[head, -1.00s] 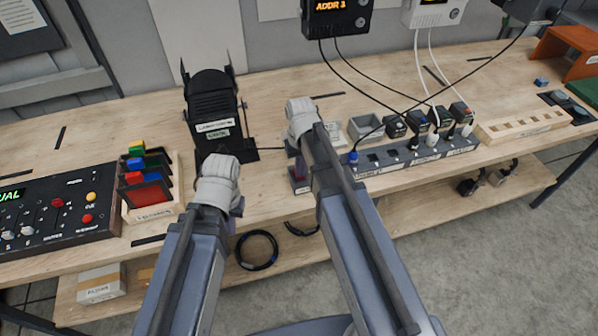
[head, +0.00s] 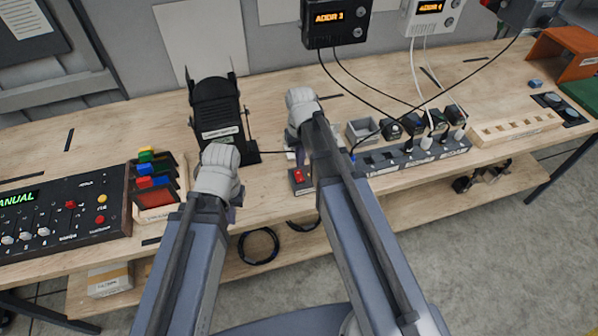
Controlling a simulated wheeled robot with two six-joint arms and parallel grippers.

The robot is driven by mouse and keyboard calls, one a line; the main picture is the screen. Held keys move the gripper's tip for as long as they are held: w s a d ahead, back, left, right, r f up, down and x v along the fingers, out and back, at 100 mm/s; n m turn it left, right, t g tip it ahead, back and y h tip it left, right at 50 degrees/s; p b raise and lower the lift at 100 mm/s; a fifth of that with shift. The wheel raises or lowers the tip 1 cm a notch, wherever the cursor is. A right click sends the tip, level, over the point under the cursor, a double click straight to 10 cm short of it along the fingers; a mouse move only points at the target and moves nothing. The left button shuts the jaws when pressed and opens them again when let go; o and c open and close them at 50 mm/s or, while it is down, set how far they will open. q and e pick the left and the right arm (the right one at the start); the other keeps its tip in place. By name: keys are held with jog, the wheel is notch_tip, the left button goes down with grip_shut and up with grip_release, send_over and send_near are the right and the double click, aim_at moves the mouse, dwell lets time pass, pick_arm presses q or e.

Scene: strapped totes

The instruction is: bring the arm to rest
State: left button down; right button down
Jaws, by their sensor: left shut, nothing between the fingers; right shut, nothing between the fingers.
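My two grey-blue arms reach from the bottom of the head view over the bench. My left gripper (head: 233,213) is a small dark part showing below its pale wrist, in front of the black lamp. My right gripper (head: 301,152) is mostly hidden by its wrist and forearm, left of the power strip. Both are shut and I see nothing held. Whether either touches the bench cannot be told.
A black lamp (head: 216,105) stands behind my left wrist. A control panel (head: 65,215) and a rack of coloured filters (head: 155,190) lie left. A red-button box (head: 299,177) sits beside my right forearm. A power strip (head: 415,155) with plugs and hanging cables is right.

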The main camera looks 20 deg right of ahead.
jog(key=s+a+f+n+h+b, duration=0.1)
jog(key=s+a+f+n+b, duration=0.2)
jog(key=s+a, duration=0.7)
jog(key=s+f+b, duration=0.2)
jog(key=s, duration=0.2)
jog(key=shift+s+a+f, duration=0.2)
jog(key=shift+a, duration=0.05)
jog(key=shift+a, duration=0.1)
